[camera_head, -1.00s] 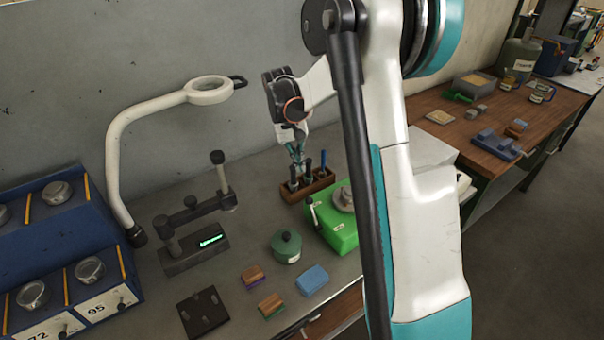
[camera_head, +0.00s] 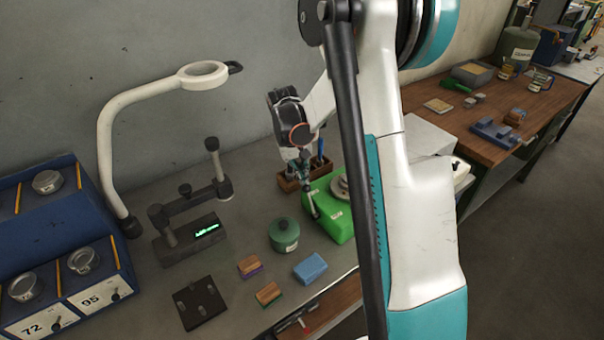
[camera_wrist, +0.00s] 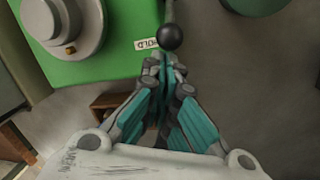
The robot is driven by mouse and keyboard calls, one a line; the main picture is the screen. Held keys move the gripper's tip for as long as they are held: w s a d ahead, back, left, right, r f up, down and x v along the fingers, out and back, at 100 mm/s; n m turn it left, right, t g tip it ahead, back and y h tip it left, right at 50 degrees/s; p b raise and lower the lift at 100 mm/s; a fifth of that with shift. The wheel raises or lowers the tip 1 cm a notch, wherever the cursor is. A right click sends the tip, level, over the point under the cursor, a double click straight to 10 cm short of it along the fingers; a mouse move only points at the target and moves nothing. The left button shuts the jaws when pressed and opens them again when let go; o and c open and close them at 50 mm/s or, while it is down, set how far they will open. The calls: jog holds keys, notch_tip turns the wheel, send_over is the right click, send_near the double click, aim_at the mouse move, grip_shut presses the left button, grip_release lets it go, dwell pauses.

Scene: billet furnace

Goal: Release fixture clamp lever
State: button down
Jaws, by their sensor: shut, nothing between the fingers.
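The green fixture (camera_head: 340,224) stands on the grey bench, with a round metal piece on top. Its thin clamp lever (camera_head: 312,206) is at its left side. In the wrist view the green fixture (camera_wrist: 88,68) fills the upper left, and the lever's black ball knob (camera_wrist: 170,37) is just beyond my fingertips. My gripper (camera_head: 304,183) is over the fixture's left edge, close to the lever. In the wrist view my gripper (camera_wrist: 163,62) has its fingers together and empty; I cannot tell whether they touch the knob.
A wooden pen holder (camera_head: 292,183) stands behind my gripper. A green round pot (camera_head: 284,235), a blue block (camera_head: 310,268) and smaller blocks lie in front. A magnifier lamp (camera_head: 115,150) and dark instrument stand (camera_head: 190,245) are to the left.

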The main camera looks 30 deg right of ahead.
dwell(0.4)
jog(key=shift+s+r+t, duration=0.3)
jog(key=shift+s+t, duration=0.05)
jog(key=shift+t, duration=0.05)
jog(key=shift+s+r, duration=0.1)
jog(key=shift+s, duration=0.05)
jog(key=shift+s+r+t, duration=0.45)
jog(key=shift+s+t, duration=0.3)
jog(key=shift+t, duration=0.15)
jog(key=s+t+b, duration=0.1)
jog(key=s+t, duration=0.1)
jog(key=s+t+b, duration=0.1)
jog(key=s+t, duration=0.2)
jog(key=s+r+t+b, duration=0.1)
jog(key=s+t, duration=0.1)
jog(key=s, duration=0.1)
jog(key=shift+s+d+r+m+b, duration=0.1)
jog(key=shift+d+m+b, duration=0.1)
jog(key=shift+m+b, duration=0.15)
jog(key=shift+s+b, duration=0.35)
jog(key=shift+s, duration=0.7)
jog(key=shift+s+f, duration=0.25)
jog(key=shift+f, duration=0.05)
jog(key=shift+s+f, duration=0.1)
jog(key=shift+s, duration=0.05)
